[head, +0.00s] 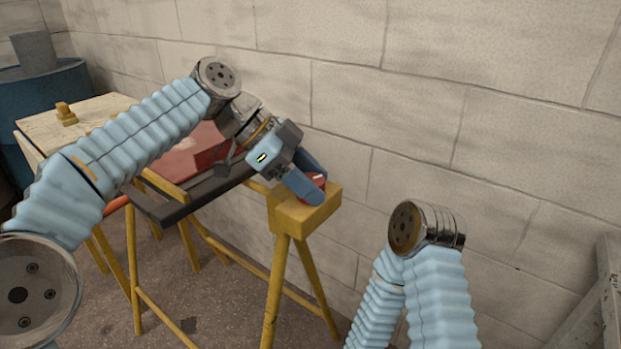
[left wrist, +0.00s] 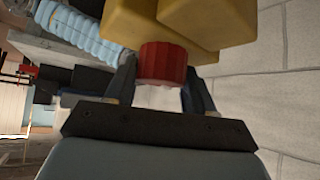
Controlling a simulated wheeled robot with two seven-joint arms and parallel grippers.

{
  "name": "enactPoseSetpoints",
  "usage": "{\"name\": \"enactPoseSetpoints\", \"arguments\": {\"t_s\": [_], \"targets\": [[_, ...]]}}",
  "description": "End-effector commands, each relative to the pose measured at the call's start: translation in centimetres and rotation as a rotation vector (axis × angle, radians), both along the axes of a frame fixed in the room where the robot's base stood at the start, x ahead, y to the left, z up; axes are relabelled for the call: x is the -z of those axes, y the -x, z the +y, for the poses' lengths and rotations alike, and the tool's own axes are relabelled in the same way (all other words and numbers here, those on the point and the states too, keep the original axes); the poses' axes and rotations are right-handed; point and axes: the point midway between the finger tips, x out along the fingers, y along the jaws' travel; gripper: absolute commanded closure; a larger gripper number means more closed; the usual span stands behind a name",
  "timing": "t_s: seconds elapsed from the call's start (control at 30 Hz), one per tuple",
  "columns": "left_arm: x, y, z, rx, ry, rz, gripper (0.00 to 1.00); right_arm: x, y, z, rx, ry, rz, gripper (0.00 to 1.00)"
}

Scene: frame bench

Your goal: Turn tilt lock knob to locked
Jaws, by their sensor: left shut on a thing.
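The tilt lock knob (head: 319,181) is red with a pale mark on its face. It sits on a yellow block (head: 312,212) at the end of the frame bench. In the left wrist view the red ribbed knob (left wrist: 162,62) lies between the two fingers, under the yellow block (left wrist: 165,22). My left gripper (head: 314,182) is shut on the knob, and its fingers hide part of it. The left gripper also shows in the left wrist view (left wrist: 160,92). My right arm is in the head view, but its gripper is out of the picture.
A dark bench bar (head: 185,205) and a red panel (head: 185,155) lie left of the knob. A pale tabletop (head: 85,115) with a small yellow piece (head: 66,114) stands further left. A block wall (head: 440,90) is close behind. Yellow legs (head: 275,290) stand below.

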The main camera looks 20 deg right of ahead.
Motion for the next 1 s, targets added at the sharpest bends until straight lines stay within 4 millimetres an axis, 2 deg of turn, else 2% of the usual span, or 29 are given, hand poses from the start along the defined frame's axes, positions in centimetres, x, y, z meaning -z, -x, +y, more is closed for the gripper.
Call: {"name": "enactPoseSetpoints", "arguments": {"t_s": [0.4, 0.93, 0.97, 1.0], "targets": [[0.08, -0.04, -0.07, 0.18, -0.001, 0.001, 0.77, 0.0, 0.0, 0.0, 0.0, 0.0, 0.0, 0.57], [0.13, 0.0, -0.04, 0.203, -0.004, 0.0, 0.77, 0.02, 0.0, 0.0, 0.0, 0.0, 0.0, 0.57], [0.13, 0.0, -0.04, 0.203, -0.004, 0.0, 0.45, 0.02, 0.0, 0.0, 0.0, 0.0, 0.0, 0.57], [0.14, 0.01, -0.04, 0.203, -0.004, 0.0, 0.39, 0.02, 0.0, 0.0, 0.0, 0.0, 0.0, 0.57]]}}
